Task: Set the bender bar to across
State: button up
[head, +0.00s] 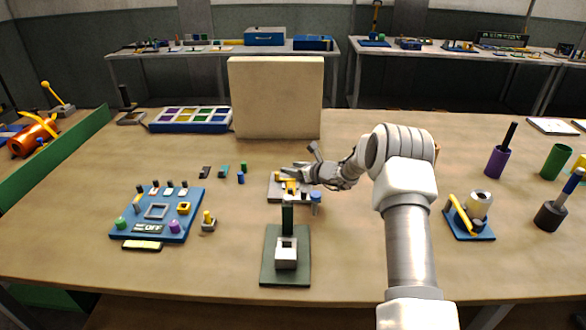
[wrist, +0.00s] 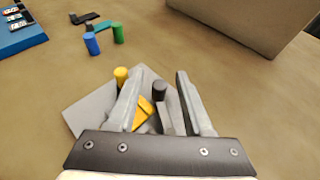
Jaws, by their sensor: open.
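The bender is a light grey plate (head: 273,192) on the table near the middle of the head view. In the wrist view its plate (wrist: 88,108) lies under my gripper. A yellow bar (wrist: 143,113) shows partly between my fingers, with its rest hidden by the left finger. A yellow peg (wrist: 121,73) stands left of that finger, and a dark peg (wrist: 160,89) stands between the fingers. My gripper (wrist: 160,75) is open, with its fingers apart over the plate. In the head view my gripper (head: 290,176) covers part of the bender.
A green stand with a grey block (head: 287,256) is in front of the bender. A blue panel (head: 150,232) lies to the left. A tall beige board (head: 276,97) stands behind. Small blue (wrist: 92,43) and green (wrist: 118,33) pegs stand beyond the plate.

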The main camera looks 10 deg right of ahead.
grip_shut()
dwell(0.3)
jog(key=shift+a+n+y+p, duration=0.1)
jog(key=shift+n+y+p, duration=0.2)
jog(key=shift+s+a+n+g+y, duration=0.15)
jog(key=shift+s+n+g+y, duration=0.1)
jog(key=shift+n+g+y, duration=0.3)
jog(key=shift+s+a+n+g+y, duration=0.1)
jog(key=shift+s+n+g+y, duration=0.1)
jog(key=shift+n+g+y, duration=0.3)
jog(key=shift+s+a+f+n+g+y, duration=0.15)
jog(key=shift+s+n+g+y, duration=0.2)
jog(key=shift+n+g+y, duration=0.4)
jog(key=shift+s+a+n+g+y+b, duration=0.1)
jog(key=shift+s+n+g+y+b, duration=0.25)
jog(key=shift+n+g+b, duration=0.5)
grip_release()
